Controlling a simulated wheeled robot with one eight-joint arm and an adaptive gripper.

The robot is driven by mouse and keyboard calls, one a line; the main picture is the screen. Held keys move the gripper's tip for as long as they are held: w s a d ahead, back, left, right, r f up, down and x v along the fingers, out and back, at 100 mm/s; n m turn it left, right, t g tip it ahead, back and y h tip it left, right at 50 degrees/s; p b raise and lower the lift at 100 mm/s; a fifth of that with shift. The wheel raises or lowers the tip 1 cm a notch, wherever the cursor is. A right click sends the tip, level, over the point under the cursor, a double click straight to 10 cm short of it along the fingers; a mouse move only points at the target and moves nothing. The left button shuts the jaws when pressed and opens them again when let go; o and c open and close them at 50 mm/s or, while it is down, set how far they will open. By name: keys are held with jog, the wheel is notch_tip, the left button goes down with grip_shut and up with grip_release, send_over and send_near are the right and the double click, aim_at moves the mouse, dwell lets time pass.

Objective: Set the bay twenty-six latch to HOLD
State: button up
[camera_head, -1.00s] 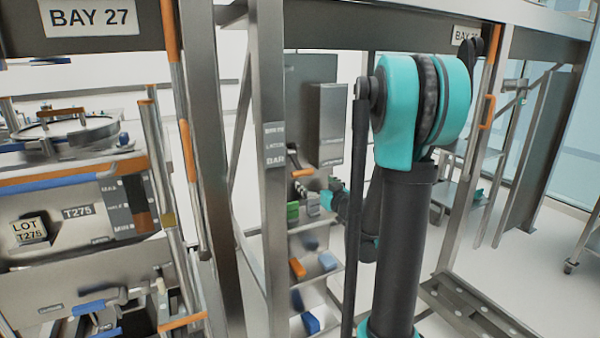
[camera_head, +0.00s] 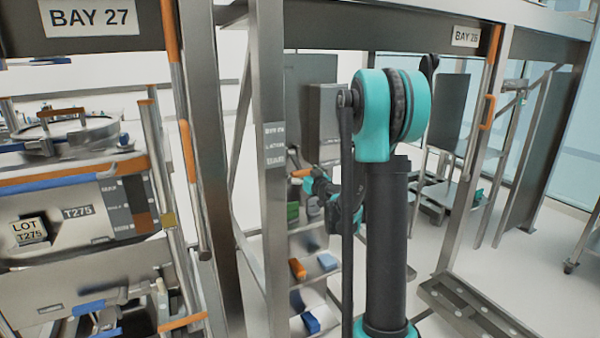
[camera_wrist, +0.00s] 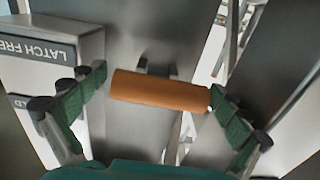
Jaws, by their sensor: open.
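In the wrist view, an orange cylindrical latch handle (camera_wrist: 160,91) lies across the space between the two green-padded fingers of my gripper (camera_wrist: 158,84). The fingers are open, with one on each side of the handle's ends; the right pad is very close to its end, and I cannot tell if they touch. A grey box (camera_wrist: 72,32) at left carries an upside-down "LATCH FREE" label (camera_wrist: 40,42). In the head view, the orange handle (camera_head: 302,173) shows just left of my teal wrist, and my arm hides part of the bay.
A steel post (camera_head: 272,210) with a small label stands left of my arm. Shelves with orange and blue blocks (camera_head: 297,268) lie below the handle. Bay 27 (camera_head: 92,17) equipment fills the left. A bay sign (camera_head: 465,36) hangs at upper right. Open floor lies at right.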

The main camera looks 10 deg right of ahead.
aim_at(297, 162)
jog(key=c, duration=1.3)
jog(key=shift+c, duration=0.2)
jog(key=shift+s+r, duration=0.1)
jog(key=shift+r, duration=0.05)
jog(key=shift+s+d+r+g+h, duration=0.1)
jog(key=shift+s+r+g+h, duration=0.1)
jog(key=shift+r+g, duration=0.35)
jog(key=shift+s+r+g+h, duration=0.1)
jog(key=shift+r+g+h, duration=0.2)
jog(key=shift+g, duration=0.45)
notch_tip(297, 162, up, 2)
jog(key=g, duration=0.2)
jog(key=shift+s+r+g+h, duration=0.15)
jog(key=shift+g+h, duration=0.15)
jog(key=shift+h, duration=0.1)
jog(key=r+g, duration=0.1)
jog(key=r+g+h, duration=0.1)
jog(key=g, duration=0.1)
jog(key=shift+w+r, duration=0.2)
jog(key=shift+r, duration=0.15)
jog(key=shift+w+r, duration=0.15)
jog(key=shift+r, duration=0.25)
